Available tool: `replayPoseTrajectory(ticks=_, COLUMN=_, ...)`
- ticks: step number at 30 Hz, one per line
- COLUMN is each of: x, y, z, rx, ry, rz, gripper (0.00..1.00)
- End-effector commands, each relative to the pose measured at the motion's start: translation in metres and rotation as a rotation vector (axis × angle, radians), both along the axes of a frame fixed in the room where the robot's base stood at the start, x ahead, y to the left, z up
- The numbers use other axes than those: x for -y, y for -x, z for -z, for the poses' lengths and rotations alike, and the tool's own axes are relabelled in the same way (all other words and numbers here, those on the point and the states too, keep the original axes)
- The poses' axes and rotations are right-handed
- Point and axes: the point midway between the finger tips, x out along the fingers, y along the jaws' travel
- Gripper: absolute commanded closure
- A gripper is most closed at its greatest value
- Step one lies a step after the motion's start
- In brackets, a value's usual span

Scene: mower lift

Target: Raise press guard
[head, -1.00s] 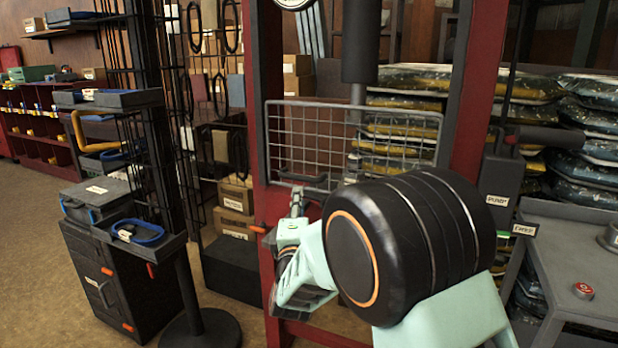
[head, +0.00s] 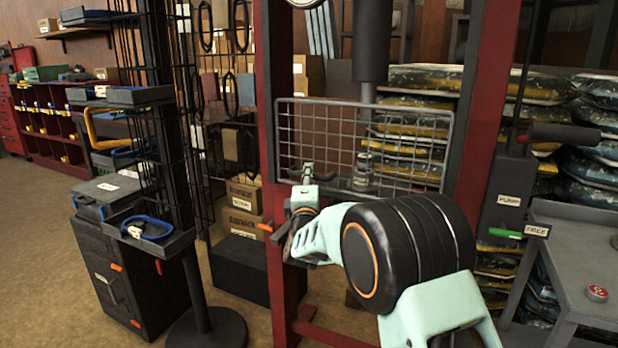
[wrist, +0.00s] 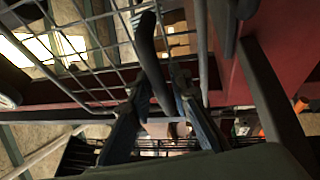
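The press guard (head: 410,150) is a grey wire-mesh panel, lowered across the front of the red press frame (head: 275,130). Its dark bar handle sits at the panel's lower left, mostly hidden by my gripper (head: 306,176) in the head view. In the wrist view, the handle (wrist: 147,45) runs down between the two fingers of my gripper (wrist: 158,85), with the guard's mesh (wrist: 95,60) behind it. The fingers look apart, one on each side of the handle. I cannot tell if either touches it.
A black press cylinder (head: 371,40) hangs behind the guard. A pump unit (head: 506,190) with a lever is on the right, beside a grey cart (head: 575,260) with a red button. A black stand (head: 205,325) and cases (head: 115,270) are on the left.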

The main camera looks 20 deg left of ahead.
Motion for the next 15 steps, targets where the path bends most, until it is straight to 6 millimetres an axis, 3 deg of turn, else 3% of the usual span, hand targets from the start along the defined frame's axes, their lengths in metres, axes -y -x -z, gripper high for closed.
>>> replayPoseTrajectory(ticks=6, x=-0.0001, y=-0.0002, z=0.0000, rx=0.000, ry=0.000, rz=0.000, gripper=0.82)
replayPoseTrajectory(ticks=11, x=0.0001, y=-0.0001, z=0.0000, rx=0.000, ry=-0.001, rz=0.000, gripper=0.98)
replayPoseTrajectory(ticks=15, x=0.0001, y=-0.0001, z=-0.0001, rx=0.000, ry=-0.001, rz=0.000, gripper=1.00)
